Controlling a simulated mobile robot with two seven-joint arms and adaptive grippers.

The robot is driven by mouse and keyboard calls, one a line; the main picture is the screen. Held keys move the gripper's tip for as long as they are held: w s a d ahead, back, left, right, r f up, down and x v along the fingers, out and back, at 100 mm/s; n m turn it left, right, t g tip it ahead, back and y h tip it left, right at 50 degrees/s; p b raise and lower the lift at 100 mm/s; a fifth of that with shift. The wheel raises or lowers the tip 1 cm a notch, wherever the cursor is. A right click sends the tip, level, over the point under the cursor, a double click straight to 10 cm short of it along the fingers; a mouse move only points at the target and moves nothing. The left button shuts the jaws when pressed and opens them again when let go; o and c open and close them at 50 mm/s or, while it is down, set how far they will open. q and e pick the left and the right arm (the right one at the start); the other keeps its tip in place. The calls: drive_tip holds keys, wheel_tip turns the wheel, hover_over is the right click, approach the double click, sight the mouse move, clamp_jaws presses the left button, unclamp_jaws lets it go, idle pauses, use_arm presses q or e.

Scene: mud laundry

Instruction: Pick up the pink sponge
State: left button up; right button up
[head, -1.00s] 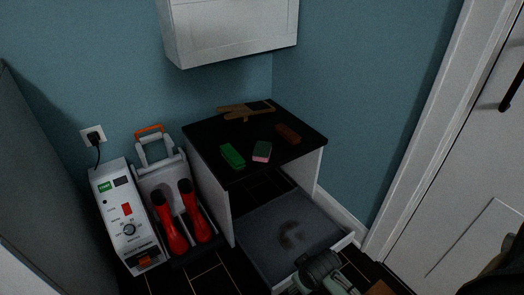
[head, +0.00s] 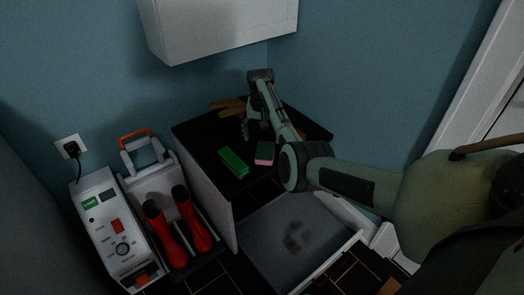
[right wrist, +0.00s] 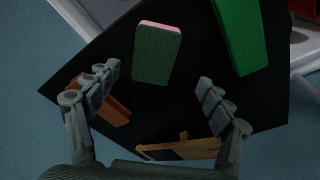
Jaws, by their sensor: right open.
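The pink sponge (head: 265,153) lies flat on the black cabinet top (head: 205,130), with a dark green upper face and a pink side. In the right wrist view the sponge (right wrist: 158,55) shows its green face and a pink edge at the top. My right gripper (head: 259,130) is above the cabinet top, just behind the sponge in the head view. In the right wrist view my right gripper (right wrist: 158,84) is open and empty, with the sponge beyond and between its spread fingers, not touching them. My left gripper is not in view.
A bright green block (head: 233,162) lies left of the sponge. A wooden-handled item (head: 227,107) lies at the back, and a reddish-brown block (right wrist: 112,108) lies near one finger. A white wall cabinet (head: 220,25) hangs above. Red boots (head: 168,235) stand at left.

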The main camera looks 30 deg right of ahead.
sight(265, 150)
drive_tip(key=f+b, duration=0.1)
drive_tip(key=f, duration=0.2)
drive_tip(key=d+f+b, duration=0.1)
drive_tip(key=f, duration=0.2)
drive_tip(key=shift+d+f, duration=0.15)
drive_tip(key=shift+f, duration=0.25)
drive_tip(key=shift+w+f, duration=0.15)
drive_tip(key=shift+f, duration=0.05)
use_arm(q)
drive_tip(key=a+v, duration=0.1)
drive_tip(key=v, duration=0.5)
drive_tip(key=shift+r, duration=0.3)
use_arm(e)
drive_tip(key=c, duration=0.9)
drive_tip(key=shift+o, duration=0.2)
drive_tip(key=shift+r, duration=0.4)
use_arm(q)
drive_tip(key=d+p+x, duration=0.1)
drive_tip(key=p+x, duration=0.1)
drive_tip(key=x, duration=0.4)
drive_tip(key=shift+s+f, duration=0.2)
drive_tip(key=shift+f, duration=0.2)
use_arm(e)
wheel_tip(265, 150, up, 9)
drive_tip(key=shift+r, duration=0.1)
